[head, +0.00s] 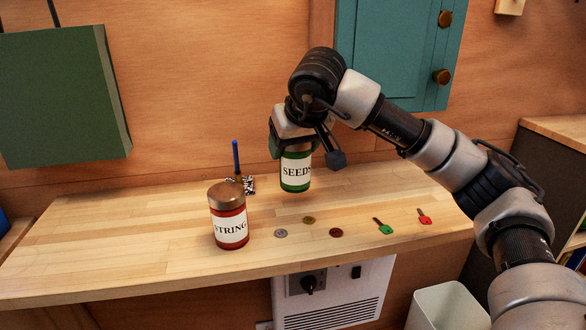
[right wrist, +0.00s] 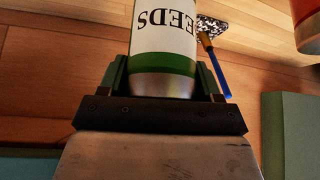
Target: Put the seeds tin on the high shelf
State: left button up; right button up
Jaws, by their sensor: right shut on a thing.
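The seeds tin (head: 296,174) is green with a white label reading SEEDS. My right gripper (head: 292,150) is shut on its upper part from above, and the tin is upright at the back of the wooden counter. I cannot tell whether its base touches the counter. In the right wrist view the seeds tin (right wrist: 165,42) sits between the fingers of my right gripper (right wrist: 165,85), label upside down. My left gripper is not in view. No high shelf can be made out.
Green (head: 60,100) and teal (head: 385,50) cabinets hang above.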

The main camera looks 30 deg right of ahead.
aim_at(294, 167)
jog(key=shift+s+d+f, duration=0.1)
jog(key=shift+f, duration=0.6)
notch_tip(294, 167, down, 3)
jog(key=shift+f+b, duration=0.2)
jog(key=shift+b, duration=0.4)
jog(key=shift+w+f, duration=0.1)
jog(key=shift+w, duration=0.1)
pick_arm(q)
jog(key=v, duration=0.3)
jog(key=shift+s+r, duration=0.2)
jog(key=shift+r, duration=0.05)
pick_arm(e)
jog(key=shift+f, duration=0.15)
jog(key=o, duration=1.1)
jog(key=shift+c, duration=0.2)
